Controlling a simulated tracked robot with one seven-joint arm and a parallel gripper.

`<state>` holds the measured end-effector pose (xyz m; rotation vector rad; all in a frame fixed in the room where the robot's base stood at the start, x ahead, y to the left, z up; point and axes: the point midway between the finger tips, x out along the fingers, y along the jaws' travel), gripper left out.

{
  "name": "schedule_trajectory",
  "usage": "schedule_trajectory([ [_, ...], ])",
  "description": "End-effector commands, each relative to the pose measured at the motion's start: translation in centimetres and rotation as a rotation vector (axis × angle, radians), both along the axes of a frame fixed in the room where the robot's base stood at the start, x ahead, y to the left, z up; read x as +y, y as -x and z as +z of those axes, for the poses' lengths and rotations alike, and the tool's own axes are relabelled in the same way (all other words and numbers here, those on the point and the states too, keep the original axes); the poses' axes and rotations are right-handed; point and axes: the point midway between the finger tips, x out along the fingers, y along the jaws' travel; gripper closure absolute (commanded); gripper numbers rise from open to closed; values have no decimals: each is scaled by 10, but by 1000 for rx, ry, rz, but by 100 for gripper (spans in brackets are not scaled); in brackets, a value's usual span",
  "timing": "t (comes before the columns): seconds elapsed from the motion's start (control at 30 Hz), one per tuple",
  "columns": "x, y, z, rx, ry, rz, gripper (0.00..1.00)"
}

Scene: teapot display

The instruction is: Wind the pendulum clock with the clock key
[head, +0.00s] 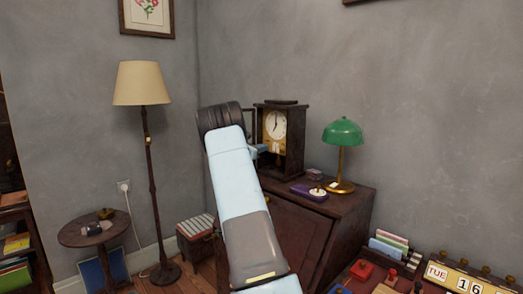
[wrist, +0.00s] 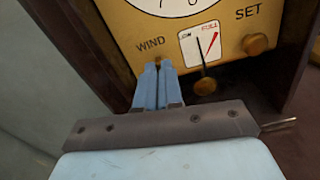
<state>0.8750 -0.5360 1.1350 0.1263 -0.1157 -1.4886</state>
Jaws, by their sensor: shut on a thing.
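The pendulum clock (head: 295,140) stands upright on a dark wooden cabinet, its front open. In the wrist view its brass face (wrist: 118,18) fills the upper part, with the words WIND and SET. A small gauge (wrist: 187,45) marked up to FULL has a dark needle pointing nearly straight up and a red mark to its right. My gripper (wrist: 158,70) is shut just below WIND, its blue fingertips against or very near the face. Only a small brownish bit shows between the tips; the clock key they hold is almost wholly hidden. My gripper (head: 261,149) also shows in the head view.
A brass knob (wrist: 255,44) sits under SET, and a round pendulum bob (wrist: 206,86) hangs right of my fingers. A green lamp (head: 343,135) and a purple thing (head: 309,192) stand on the cabinet (head: 345,210). A floor lamp (head: 141,90) stands left.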

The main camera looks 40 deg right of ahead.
Motion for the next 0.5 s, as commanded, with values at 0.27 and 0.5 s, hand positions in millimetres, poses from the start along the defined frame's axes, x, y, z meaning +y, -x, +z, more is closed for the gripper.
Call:
schedule_trajectory([
  [0.27, 0, 0, 2, -246, -16, 3, 100],
  [0.5, -1, 2, 2, -474, -34, 2, 100],
])
